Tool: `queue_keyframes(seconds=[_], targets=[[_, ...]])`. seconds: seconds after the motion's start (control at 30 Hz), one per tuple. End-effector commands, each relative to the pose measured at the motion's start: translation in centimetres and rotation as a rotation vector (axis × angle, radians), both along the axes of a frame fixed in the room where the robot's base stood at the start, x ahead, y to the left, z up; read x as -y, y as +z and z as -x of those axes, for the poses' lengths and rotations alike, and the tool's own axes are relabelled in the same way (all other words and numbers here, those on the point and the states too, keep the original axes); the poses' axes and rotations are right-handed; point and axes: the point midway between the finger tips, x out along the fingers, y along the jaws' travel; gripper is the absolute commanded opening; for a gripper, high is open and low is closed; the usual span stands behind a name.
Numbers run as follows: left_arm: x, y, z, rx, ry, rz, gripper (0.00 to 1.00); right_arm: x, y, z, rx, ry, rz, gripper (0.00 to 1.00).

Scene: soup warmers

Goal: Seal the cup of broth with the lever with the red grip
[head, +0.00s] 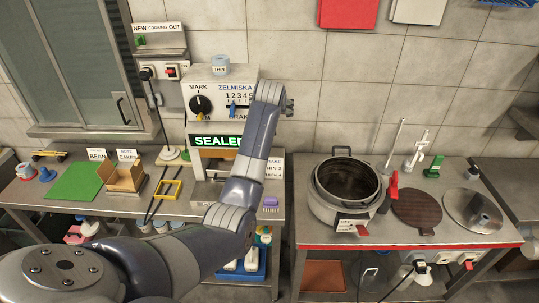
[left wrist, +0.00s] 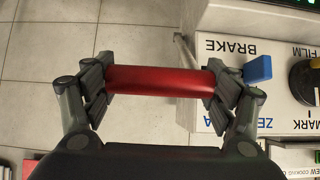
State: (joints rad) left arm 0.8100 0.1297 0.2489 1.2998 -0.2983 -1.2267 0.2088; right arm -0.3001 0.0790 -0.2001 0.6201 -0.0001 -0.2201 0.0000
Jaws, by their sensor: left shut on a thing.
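The sealing machine (head: 200,88) stands on the left counter, with a mark dial, a scale numbered from 1 and a lit green sign reading "SEALE…", its end covered by my arm. My left arm reaches up in front of its right side. In the left wrist view the red grip (left wrist: 150,80) of the lever lies crosswise between the fingers of my left gripper (left wrist: 160,82), which is shut on it. In the head view the grip is hidden behind my wrist. No cup of broth can be made out; the machine's bay (head: 214,158) is partly covered by my arm. My right gripper is not in view.
The left counter holds a green mat (head: 75,181), a cardboard box (head: 122,177) and a yellow frame (head: 168,190). The right counter holds a large pot (head: 345,185), a brown round board (head: 417,208) and a metal lid (head: 470,210). A gap separates the counters.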

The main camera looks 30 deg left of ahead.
Motion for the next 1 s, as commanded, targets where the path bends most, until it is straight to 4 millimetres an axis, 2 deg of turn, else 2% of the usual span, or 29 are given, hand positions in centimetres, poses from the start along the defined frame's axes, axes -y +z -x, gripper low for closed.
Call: queue_keyframes(seconds=[0.53, 1.0], targets=[[-0.7, 1.5, -1.1, -0.070, -0.001, 0.043, 0.50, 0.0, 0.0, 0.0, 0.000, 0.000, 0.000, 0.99], [-0.8, 1.9, -1.4, -0.090, -0.001, 0.055, 0.50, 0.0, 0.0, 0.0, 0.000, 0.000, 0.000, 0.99]])
